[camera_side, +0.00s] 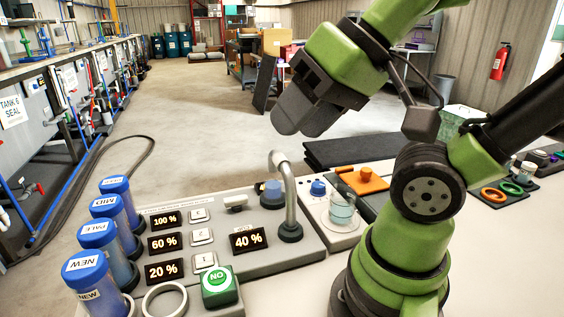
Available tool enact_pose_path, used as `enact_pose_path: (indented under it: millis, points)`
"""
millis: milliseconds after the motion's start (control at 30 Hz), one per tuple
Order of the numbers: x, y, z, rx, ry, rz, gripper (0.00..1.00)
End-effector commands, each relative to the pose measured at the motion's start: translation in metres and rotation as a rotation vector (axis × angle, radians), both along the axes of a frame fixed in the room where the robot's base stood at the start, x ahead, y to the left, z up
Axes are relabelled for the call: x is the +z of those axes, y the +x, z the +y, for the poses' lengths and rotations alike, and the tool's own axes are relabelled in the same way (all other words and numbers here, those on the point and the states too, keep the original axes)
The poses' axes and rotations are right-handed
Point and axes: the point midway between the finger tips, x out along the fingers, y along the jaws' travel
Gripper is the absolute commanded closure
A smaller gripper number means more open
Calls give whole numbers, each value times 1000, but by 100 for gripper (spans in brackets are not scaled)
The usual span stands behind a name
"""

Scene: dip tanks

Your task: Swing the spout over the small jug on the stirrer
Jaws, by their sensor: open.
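The spout (291,196) is a grey curved pipe rising from a dark round base on the grey control panel. Its outlet end is at the left of the bend, above a blue-grey round piece (271,191), not over the jug. The small jug (342,207) is clear with teal liquid and stands on the pale stirrer (329,236), right of the spout. My gripper (292,125) is open, dark, tilted down to the left, and appears above the spout and apart from it. Nothing shows in it.
Several blue-capped tubes (97,233) stand at the panel's left, beside percent displays (162,242) and a green NO button (218,287). An orange block (360,180) is behind the jug. A dark mat (350,150) lies behind. Coloured rings (494,195) lie at right.

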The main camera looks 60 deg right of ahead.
Motion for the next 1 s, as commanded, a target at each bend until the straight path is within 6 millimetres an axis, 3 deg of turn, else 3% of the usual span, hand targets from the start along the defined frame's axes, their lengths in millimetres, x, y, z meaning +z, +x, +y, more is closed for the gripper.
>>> enact_pose_path:
  millis: [367, 433, 567, 767, 1000]
  points:
    - [0, 0, 0, 0, 0, 0, 57]
    - [0, 0, 0, 0, -1, 0, 46]
    - [2, 8, -6, -26, -7, 33, 44]
    - [1, 49, -45, -148, -18, 203, 44]
    - [-26, 87, -127, -296, 45, 430, 44]
